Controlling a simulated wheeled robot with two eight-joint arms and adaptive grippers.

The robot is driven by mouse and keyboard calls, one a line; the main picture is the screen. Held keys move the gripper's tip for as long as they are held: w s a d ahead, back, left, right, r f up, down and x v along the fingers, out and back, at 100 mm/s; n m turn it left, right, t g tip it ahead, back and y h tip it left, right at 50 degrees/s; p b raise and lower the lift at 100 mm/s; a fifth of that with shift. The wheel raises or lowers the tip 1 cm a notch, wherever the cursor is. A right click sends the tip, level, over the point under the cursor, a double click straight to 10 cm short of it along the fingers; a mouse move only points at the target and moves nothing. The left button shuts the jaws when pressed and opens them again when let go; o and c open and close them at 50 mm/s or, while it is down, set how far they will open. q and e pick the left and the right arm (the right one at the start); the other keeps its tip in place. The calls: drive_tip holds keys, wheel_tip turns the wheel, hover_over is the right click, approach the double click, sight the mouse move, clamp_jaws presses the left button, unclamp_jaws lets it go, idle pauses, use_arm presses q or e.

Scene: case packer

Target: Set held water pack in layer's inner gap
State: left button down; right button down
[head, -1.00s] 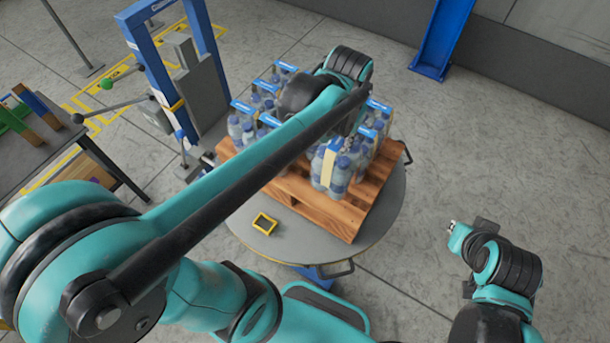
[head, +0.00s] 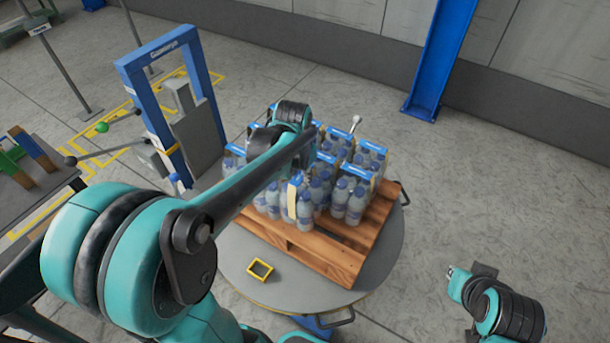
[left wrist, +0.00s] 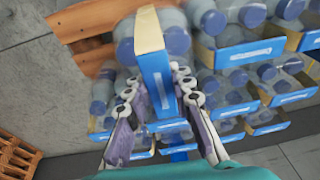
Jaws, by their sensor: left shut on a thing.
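The held water pack (left wrist: 155,70), clear bottles with blue caps under a blue and cream carton top, is between the fingers of my left gripper (left wrist: 160,92) in the left wrist view. In the head view, the pack with the cream strip (head: 292,200) is at the near side of the layer, below my left wrist; my arm hides the left fingers there. Other water packs (head: 356,190) stand in rows on the wooden pallet (head: 325,262). The inner gap is hidden behind my arm. My right gripper (head: 462,283) is at lower right, away from the packs; its jaws are unclear.
The pallet rests on a round grey table (head: 232,262) with a small yellow frame (head: 260,270) on it. A blue press-like frame (head: 135,85) stands behind left, with rods reaching out. A blue post (head: 432,65) stands behind right. Floor to the right is clear.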

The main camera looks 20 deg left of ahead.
use_arm(q)
drive_tip(key=shift+f+b, duration=0.3)
drive_tip(key=shift+f, duration=1.25)
drive_tip(key=c, duration=1.3)
unclamp_jaws()
